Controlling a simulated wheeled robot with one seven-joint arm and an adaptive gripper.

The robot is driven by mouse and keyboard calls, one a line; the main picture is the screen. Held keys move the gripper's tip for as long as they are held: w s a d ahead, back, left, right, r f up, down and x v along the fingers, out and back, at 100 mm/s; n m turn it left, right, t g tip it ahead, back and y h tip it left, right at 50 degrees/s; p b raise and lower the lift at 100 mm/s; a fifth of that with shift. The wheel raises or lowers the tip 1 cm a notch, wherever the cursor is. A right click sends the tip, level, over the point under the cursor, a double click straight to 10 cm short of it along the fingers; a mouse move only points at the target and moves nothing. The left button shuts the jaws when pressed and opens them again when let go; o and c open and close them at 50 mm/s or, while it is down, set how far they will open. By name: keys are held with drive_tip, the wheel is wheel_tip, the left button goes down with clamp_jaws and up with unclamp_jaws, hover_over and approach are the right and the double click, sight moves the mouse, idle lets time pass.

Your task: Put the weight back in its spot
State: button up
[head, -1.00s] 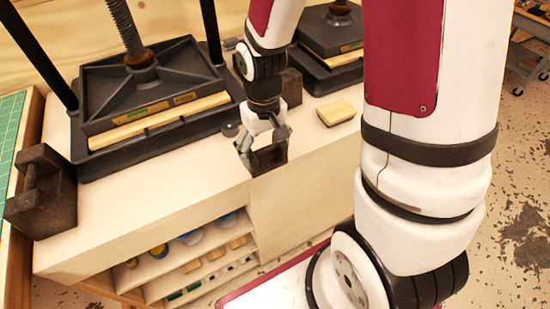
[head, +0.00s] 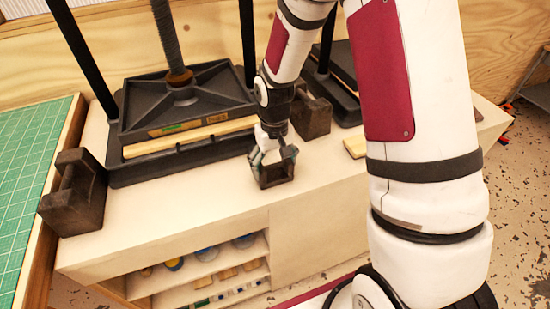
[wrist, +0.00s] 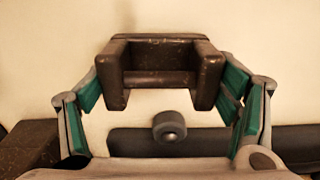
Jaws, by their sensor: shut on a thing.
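My gripper (wrist: 170,92) is shut on a dark brown, worn metal weight (wrist: 157,52) with a bar between two end blocks. Green-padded fingers flank it in the wrist view. In the head view my gripper (head: 273,158) holds this weight (head: 277,180) near the front edge of the pale bench, just right of the large press's front corner. Whether it touches the bench top is unclear. A similar weight (head: 75,195) stands at the bench's left end, and another dark block (head: 312,115) is behind my gripper, partly hidden by my arm.
A large black press (head: 185,110) stands on the bench (head: 190,215), with a second press (head: 340,80) behind my arm. A small wooden block (head: 355,146) lies to the right. A round grey knob (wrist: 170,125) shows in the wrist view. A green cutting mat (head: 35,165) is left.

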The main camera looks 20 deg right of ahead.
drive_tip(key=shift+f, duration=0.1)
drive_tip(key=o, duration=1.9)
drive_tip(key=s+r+t, duration=0.1)
drive_tip(key=s+r, duration=0.3)
drive_tip(key=r, duration=0.8)
drive_tip(key=s+r+t, duration=0.1)
drive_tip(key=s+r, duration=0.3)
drive_tip(key=r, duration=0.8)
drive_tip(key=s+r+t, duration=0.1)
drive_tip(key=s, duration=0.3)
drive_tip(key=s+r+t, duration=0.1)
drive_tip(key=s+r, duration=0.1)
drive_tip(key=s, duration=0.2)
drive_tip(key=s+r+t+b, duration=0.1)
drive_tip(key=s, duration=0.3)
drive_tip(key=shift+s+r, duration=0.3)
